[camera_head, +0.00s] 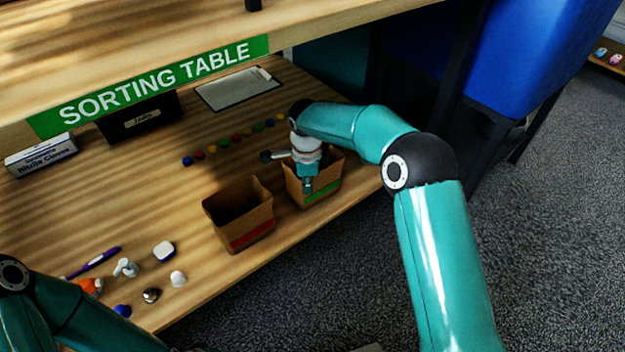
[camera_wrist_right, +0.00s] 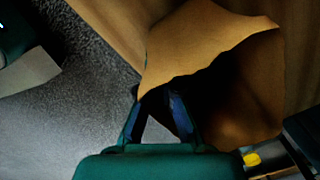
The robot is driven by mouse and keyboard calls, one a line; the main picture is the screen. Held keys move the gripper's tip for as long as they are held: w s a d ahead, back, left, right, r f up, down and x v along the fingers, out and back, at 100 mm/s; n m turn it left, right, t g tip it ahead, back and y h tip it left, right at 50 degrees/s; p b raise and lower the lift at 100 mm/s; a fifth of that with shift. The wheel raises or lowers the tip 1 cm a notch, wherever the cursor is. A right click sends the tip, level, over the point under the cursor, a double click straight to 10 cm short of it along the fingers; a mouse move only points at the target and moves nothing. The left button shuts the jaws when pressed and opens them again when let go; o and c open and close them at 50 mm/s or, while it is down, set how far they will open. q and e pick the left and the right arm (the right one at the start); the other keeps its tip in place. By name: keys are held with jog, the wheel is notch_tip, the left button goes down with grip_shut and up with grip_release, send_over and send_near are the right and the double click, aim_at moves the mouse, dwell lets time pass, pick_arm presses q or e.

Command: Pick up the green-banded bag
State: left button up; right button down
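The green-banded bag (camera_head: 325,192) is an open brown paper bag with a green band, standing near the table's front edge. My right gripper (camera_head: 308,187) points down at its near side and hides part of the bag. In the right wrist view the bag (camera_wrist_right: 205,45) fills the upper right, with its dark inside showing. My right gripper's fingers (camera_wrist_right: 157,100) are apart at the bag's rim, with a gap between them. I cannot tell whether they touch the paper. My left arm shows at the lower left, but its gripper is out of view.
A red-banded brown bag (camera_head: 240,215) stands just left of the green-banded one. A row of coloured caps (camera_head: 223,141) and a clipboard (camera_head: 237,88) lie behind. Several small items lie at the left front. A shelf with a SORTING TABLE sign (camera_head: 155,85) overhangs the back.

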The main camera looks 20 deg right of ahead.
notch_tip(320, 180, up, 9)
jog(key=p, duration=0.4)
jog(key=shift+r+p, duration=0.2)
jog(key=shift+p, duration=0.2)
jog(key=shift+r, duration=0.3)
jog(key=shift+s, duration=0.1)
dwell(0.3)
